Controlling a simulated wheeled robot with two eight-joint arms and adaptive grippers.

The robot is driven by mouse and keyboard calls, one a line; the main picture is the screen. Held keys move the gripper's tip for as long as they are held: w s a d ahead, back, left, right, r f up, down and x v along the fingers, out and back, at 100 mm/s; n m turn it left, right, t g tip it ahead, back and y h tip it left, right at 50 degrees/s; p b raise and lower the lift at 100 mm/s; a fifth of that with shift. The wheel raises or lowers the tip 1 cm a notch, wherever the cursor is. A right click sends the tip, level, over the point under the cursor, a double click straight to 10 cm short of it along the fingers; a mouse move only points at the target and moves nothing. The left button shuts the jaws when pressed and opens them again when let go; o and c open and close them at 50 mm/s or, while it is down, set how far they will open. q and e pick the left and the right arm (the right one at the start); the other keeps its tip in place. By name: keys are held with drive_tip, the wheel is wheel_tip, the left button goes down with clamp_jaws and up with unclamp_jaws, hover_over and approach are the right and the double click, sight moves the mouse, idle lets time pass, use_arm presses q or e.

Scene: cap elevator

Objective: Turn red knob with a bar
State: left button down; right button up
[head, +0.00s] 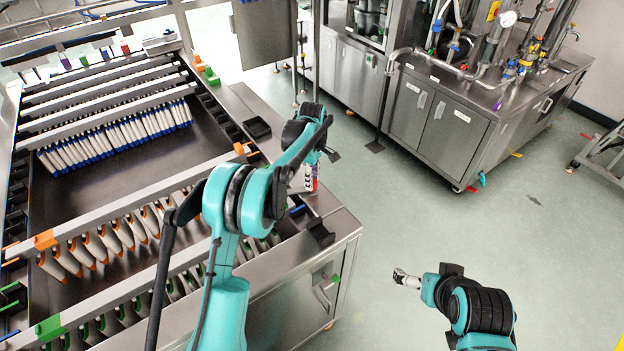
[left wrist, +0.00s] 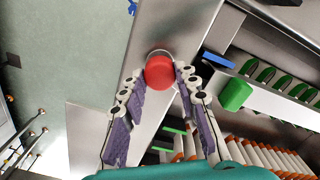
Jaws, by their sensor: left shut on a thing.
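The red knob (left wrist: 160,72) is round and sits on the metal surface in the upper middle of the left wrist view. My left gripper (left wrist: 162,84) has its two purple-padded fingers on opposite sides of the knob, shut on it. In the head view my left gripper (head: 308,180) is at the right edge of the metal machine, largely hidden by its arm, with a bit of red at its tip. No bar is clear on the knob from here. My right gripper (head: 405,279) is over the floor at lower right, away from the machine; its finger opening is too small to tell.
The machine's tray (head: 130,175) holds rows of white pieces under metal rails. A green block (left wrist: 236,94) and a blue piece (left wrist: 218,59) are right of the knob. A steel cabinet (head: 450,130) stands behind; the green floor (head: 540,260) at right is clear.

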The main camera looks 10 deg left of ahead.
use_arm(q)
drive_tip(key=shift+n, duration=2)
drive_tip(key=c, duration=1.1)
unclamp_jaws()
wheel_tip(320, 180, up, 12)
